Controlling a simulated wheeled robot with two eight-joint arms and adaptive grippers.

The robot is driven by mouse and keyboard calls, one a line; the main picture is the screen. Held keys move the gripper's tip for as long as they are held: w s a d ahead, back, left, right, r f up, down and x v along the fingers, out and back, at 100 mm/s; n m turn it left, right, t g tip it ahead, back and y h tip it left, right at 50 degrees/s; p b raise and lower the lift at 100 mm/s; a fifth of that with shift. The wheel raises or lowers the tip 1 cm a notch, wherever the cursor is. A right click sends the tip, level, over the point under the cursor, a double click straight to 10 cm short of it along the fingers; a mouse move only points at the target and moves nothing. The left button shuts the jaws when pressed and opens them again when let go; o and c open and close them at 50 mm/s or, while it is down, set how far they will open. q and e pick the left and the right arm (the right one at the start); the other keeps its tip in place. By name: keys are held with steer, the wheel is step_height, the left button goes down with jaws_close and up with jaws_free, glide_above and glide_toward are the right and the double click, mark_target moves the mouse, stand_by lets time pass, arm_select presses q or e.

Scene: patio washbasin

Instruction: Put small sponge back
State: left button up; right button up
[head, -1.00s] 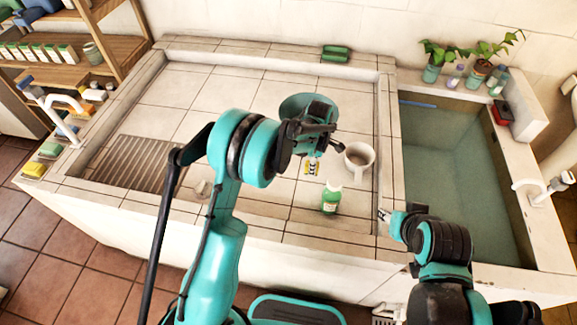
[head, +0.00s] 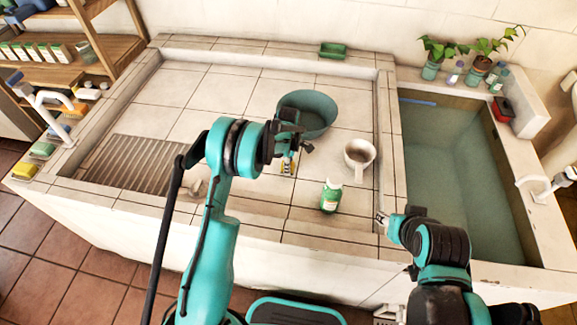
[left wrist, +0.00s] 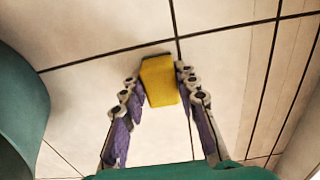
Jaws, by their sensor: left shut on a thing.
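A small yellow sponge (left wrist: 160,82) sits between my left fingertips (left wrist: 160,88) in the left wrist view, with a dark edge at its far end. A small green tray (head: 333,50) is on the back ledge. My right gripper (head: 382,220) is by the counter's front right; its jaws are too small to judge.
The teal bowl (head: 309,113), white mug (head: 359,155) and green bottle (head: 331,196) stand on the counter. A water-filled basin (head: 450,170) is at right. Green and yellow blocks (head: 25,171) lie at the left edge. The back left counter is clear.

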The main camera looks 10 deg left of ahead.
arm_select(q)
steer(key=shift+f, duration=0.1)
steer(key=o, duration=1.1)
